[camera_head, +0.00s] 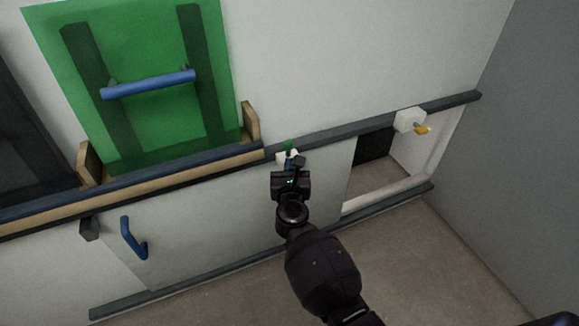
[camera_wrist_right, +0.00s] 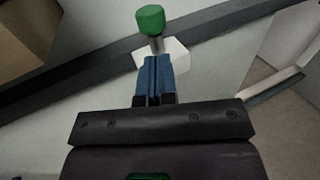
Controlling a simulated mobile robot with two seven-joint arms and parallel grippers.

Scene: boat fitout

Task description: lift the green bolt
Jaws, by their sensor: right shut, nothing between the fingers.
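The green bolt (camera_head: 288,145) shows in the head view as a small green knob at the dark rail, just beyond my right gripper. In the right wrist view the green bolt (camera_wrist_right: 151,20) has a round green head on a thin pale stem. The stem rises by a white block (camera_wrist_right: 174,54) on the wall. My right gripper (camera_head: 291,160) has its blue fingers (camera_wrist_right: 153,80) pressed together with nothing between them. The fingertips are just short of the stem, below the green head; whether they touch it I cannot tell. My left gripper is not in view.
A green panel (camera_head: 180,120) with a blue handle (camera_head: 148,84) stands on a ledge at left. A sliding door with a blue handle (camera_head: 131,238) is below. A white block (camera_head: 409,120) with a yellow knob (camera_head: 422,129) sits right, above an opening.

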